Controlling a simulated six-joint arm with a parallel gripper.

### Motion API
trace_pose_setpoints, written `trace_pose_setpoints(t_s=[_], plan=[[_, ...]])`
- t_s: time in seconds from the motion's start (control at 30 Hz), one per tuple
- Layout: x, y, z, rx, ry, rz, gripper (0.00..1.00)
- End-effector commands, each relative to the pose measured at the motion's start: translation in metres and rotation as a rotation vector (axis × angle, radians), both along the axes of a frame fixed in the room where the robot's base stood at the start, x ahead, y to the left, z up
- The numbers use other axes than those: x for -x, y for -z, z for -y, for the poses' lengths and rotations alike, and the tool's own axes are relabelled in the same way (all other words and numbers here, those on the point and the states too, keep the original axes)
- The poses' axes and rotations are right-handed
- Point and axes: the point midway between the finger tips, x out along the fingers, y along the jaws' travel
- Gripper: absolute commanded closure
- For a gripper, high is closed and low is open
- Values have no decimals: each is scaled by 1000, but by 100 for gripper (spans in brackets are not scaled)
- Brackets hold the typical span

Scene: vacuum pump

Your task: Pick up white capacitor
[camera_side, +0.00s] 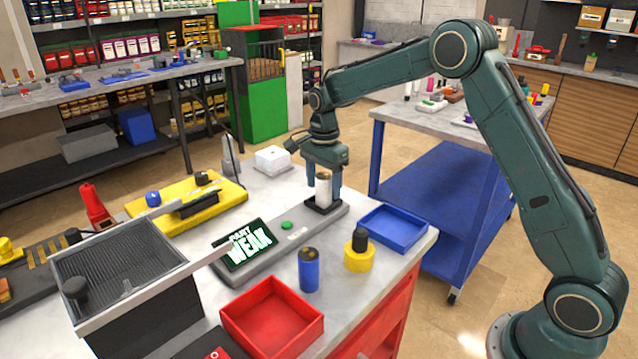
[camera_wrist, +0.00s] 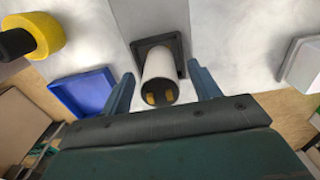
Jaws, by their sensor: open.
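The white capacitor (camera_side: 323,190) stands upright in the dark square socket of a grey tester in the side view. It also shows in the wrist view (camera_wrist: 159,72), with its dark end and two brass terminals facing the camera. My gripper (camera_side: 323,184) is above the socket with its blue fingers on either side of the capacitor. In the wrist view the fingers (camera_wrist: 162,85) are apart, with gaps between them and the capacitor. My gripper is open and holds nothing. The tester's screen (camera_side: 244,244) reads "PART WEAK".
A blue tray (camera_side: 394,227) and a red tray (camera_side: 272,318) sit empty on the bench. A blue cylinder (camera_side: 309,270) and a yellow part with a black top (camera_side: 358,251) stand near the tester. A white box (camera_side: 272,159) is behind it.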

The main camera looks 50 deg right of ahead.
Motion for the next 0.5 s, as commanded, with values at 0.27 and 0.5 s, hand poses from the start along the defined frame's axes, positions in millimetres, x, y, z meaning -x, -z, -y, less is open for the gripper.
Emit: trace_pose_setpoints(t_s=[0.27, 0.5], plan=[[0, 0, 0, 0, 0, 0, 38], [0, 0, 0, 0, 0, 0, 52]])
